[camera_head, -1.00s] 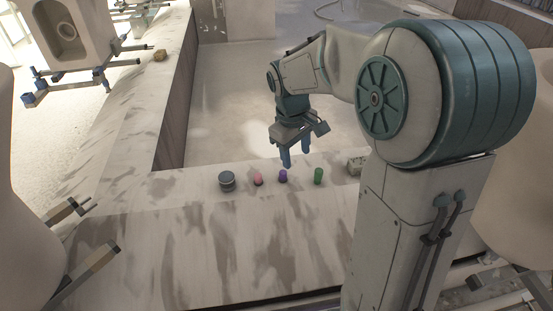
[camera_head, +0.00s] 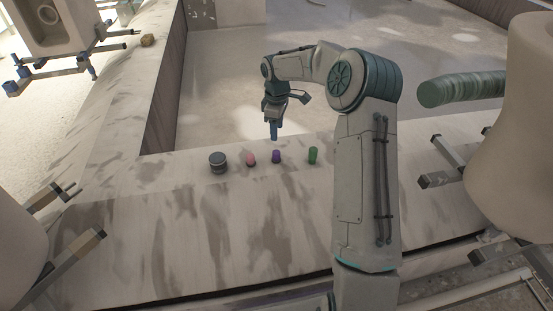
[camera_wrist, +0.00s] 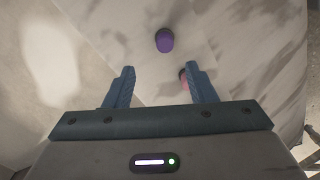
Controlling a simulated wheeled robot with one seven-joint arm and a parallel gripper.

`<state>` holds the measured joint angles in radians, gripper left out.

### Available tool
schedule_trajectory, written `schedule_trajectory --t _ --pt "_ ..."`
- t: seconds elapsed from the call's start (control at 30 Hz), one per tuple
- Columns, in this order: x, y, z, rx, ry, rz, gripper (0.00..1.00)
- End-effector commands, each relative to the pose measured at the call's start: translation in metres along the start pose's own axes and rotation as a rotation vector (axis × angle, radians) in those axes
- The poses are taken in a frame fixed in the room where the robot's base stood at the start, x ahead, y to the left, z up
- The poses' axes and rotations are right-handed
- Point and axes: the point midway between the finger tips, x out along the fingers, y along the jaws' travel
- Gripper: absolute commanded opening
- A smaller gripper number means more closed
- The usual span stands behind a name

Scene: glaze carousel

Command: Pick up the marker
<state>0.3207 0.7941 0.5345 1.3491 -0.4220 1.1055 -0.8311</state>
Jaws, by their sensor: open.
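Small upright objects stand in a row on the marbled counter (camera_head: 190,215): a pink one (camera_head: 250,159), a purple one (camera_head: 276,156) and a green one (camera_head: 313,155). I cannot tell which is the marker. My gripper (camera_head: 274,136) is open, empty and pointing down, above and just behind the purple object. In the wrist view the purple object (camera_wrist: 164,41) lies ahead of the open fingertips (camera_wrist: 160,70), apart from them. The pink object (camera_wrist: 184,80) is partly hidden by the right finger.
A dark grey lidded jar (camera_head: 218,162) stands left of the row. A brown lump (camera_head: 148,40) sits on the far left ledge. Large pale basins on frames flank both sides. A green cylinder (camera_head: 460,89) is at right. The counter's front is clear.

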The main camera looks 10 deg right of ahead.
Motion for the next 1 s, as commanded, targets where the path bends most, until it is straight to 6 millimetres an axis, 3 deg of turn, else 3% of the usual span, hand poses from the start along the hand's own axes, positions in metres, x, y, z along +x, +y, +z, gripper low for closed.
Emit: schedule_trajectory --t 0.03,0.2,0.47,0.8,1.0 --pt "0.016 0.000 0.000 0.000 0.000 -0.002 0.51" --pt "0.049 -0.001 0.000 0.001 0.000 -0.002 0.51" --pt "0.065 -0.002 0.000 0.001 0.000 0.001 0.51" --pt "0.108 -0.008 0.000 0.002 -0.001 0.000 0.51" --pt "0.109 -0.008 0.000 0.002 0.000 0.002 0.51"
